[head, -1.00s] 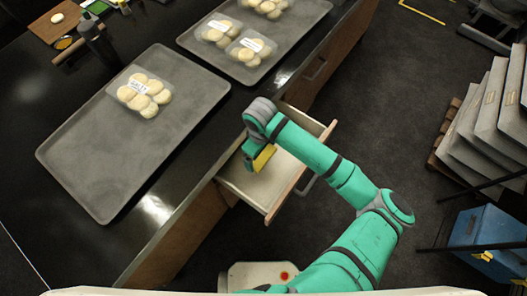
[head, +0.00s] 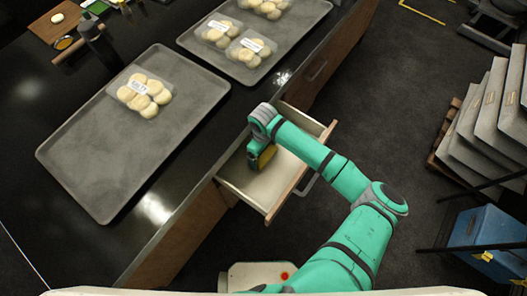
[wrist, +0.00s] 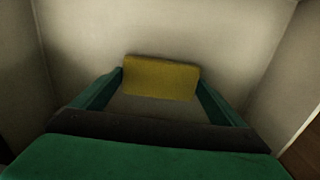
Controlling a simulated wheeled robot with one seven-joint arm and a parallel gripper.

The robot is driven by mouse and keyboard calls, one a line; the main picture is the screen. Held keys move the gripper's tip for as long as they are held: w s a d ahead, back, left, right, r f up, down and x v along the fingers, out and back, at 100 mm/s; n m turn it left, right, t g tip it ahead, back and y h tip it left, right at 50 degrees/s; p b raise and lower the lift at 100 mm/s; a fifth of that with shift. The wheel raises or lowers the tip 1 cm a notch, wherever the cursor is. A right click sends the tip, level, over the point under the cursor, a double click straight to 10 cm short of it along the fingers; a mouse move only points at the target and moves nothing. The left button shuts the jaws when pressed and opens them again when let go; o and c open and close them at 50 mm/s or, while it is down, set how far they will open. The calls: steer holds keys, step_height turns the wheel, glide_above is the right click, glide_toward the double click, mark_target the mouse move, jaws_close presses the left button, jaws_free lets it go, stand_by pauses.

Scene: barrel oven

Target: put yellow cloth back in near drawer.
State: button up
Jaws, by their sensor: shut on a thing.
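The yellow cloth (head: 266,156) is between the fingers of my gripper (head: 259,160), inside the open drawer (head: 236,184). In the wrist view the yellow cloth (wrist: 160,78) spans the gap between the green fingertips of my gripper (wrist: 161,84), which is shut on it. The pale drawer interior (wrist: 190,28) surrounds the gripper there, with walls at left and right. I cannot tell whether the cloth touches the drawer floor.
The black counter (head: 190,170) above the drawer holds a grey tray (head: 75,150) with packed dough balls (head: 145,92) and a second tray (head: 290,40) with more packs. Stacked grey panels (head: 480,130) and a blue bin (head: 485,240) stand at right. Dark floor lies between.

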steer(key=shift+f, duration=0.1)
steer(key=o, duration=0.9)
step_height(320, 180, up, 12)
steer(key=shift+r, duration=0.15)
